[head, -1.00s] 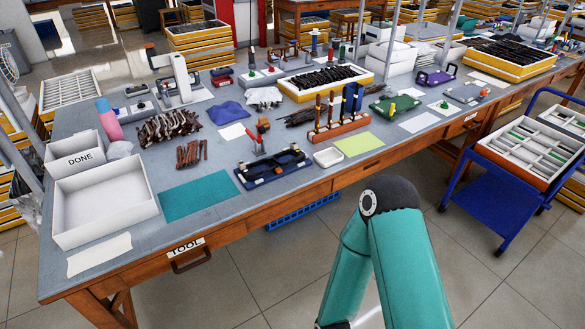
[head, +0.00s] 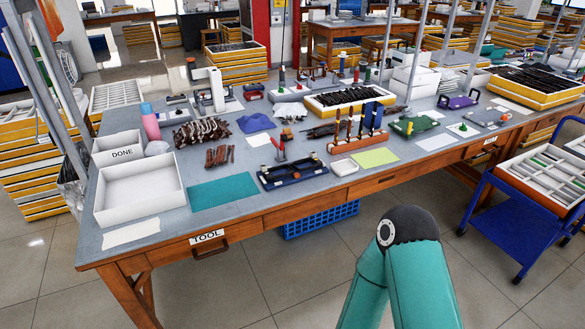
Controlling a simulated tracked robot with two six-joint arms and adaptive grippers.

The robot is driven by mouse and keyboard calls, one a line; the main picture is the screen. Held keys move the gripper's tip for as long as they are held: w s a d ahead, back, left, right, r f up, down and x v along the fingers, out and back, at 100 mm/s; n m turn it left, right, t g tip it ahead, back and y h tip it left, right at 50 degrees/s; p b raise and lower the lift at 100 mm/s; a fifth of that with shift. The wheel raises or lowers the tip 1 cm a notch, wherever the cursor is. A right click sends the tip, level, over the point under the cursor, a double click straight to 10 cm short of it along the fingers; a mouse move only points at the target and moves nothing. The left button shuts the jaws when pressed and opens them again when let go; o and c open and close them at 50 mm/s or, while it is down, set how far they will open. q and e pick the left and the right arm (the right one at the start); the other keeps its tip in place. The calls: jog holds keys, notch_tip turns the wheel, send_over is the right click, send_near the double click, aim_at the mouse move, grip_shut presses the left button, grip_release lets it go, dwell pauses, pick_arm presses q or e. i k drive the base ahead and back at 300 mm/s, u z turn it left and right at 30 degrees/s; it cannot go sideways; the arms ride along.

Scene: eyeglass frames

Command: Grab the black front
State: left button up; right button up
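Many dark pieces lie in a yellow-edged tray (head: 313,107) at the back of the workbench, too small to tell whether a black front is among them. A dark blue fixture (head: 292,173) near the bench's front edge holds dark parts that I cannot make out. A pile of dark brown pieces (head: 200,132) and a smaller brown bundle (head: 219,156) lie left of it. A teal link of my arm shows at the lower right, in front of the bench. Neither gripper is in view.
The grey workbench (head: 240,217) carries a white DONE box (head: 118,152), a larger empty white box (head: 140,190), a teal mat (head: 222,191), a yellow-green sheet (head: 376,158) and a wooden tool rack (head: 358,142). A blue cart (head: 510,228) stands at the right. Open floor lies in front.

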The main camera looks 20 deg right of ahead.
aim_at(266, 171)
jog(key=u, duration=0.05)
jog(key=i, duration=0.9)
jog(key=z, duration=0.05)
